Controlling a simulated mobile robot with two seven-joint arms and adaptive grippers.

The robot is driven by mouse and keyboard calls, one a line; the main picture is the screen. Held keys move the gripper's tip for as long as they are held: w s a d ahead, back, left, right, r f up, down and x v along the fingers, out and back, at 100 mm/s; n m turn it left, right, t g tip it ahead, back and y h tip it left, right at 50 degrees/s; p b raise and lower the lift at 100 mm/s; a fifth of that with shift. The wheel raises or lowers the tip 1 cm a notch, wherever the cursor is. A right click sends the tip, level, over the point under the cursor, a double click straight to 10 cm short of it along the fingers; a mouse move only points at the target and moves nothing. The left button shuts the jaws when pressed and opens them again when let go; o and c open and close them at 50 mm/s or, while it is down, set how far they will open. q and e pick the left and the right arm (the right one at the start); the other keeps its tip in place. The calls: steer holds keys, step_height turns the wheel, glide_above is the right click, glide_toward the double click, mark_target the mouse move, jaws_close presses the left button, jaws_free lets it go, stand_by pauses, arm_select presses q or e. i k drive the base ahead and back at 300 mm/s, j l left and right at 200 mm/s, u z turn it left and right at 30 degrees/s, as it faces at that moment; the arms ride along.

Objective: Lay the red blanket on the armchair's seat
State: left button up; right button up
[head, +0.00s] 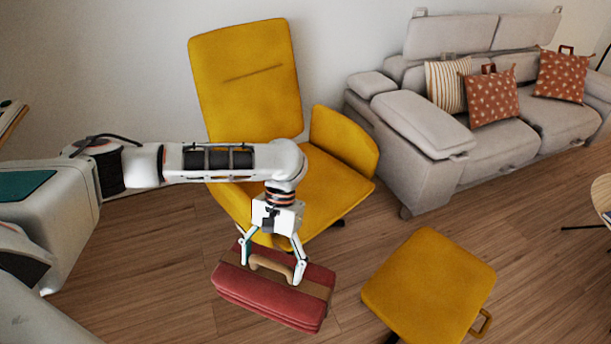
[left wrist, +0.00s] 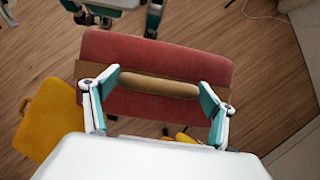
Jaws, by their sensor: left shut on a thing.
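The red blanket (head: 265,295) is a folded pad with a brown band and a tan handle (head: 271,266). My left gripper (head: 271,270) is shut on this handle, its fingers at the handle's two ends. In the left wrist view the blanket (left wrist: 200,60) spans the middle, with the handle (left wrist: 158,87) between the fingers. The yellow armchair (head: 245,75) stands behind, its seat (head: 325,195) partly hidden by my left arm. The blanket appears in front of the seat's front edge; its height is unclear. My right gripper is not in the head view.
A yellow footstool (head: 430,285) with a side handle stands at the front right. A grey sofa (head: 430,125) with several cushions is at the back right. A round table (head: 602,195) shows at the right edge. Cut-off white and teal parts, probably mine, show atop the left wrist view.

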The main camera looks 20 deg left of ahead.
mark_target(300, 188)
steer(key=i+j, duration=0.25)
steer(key=i, duration=0.2)
steer(key=i+j+z, duration=0.1)
steer(key=i+j, duration=0.2)
steer(key=i, duration=0.1)
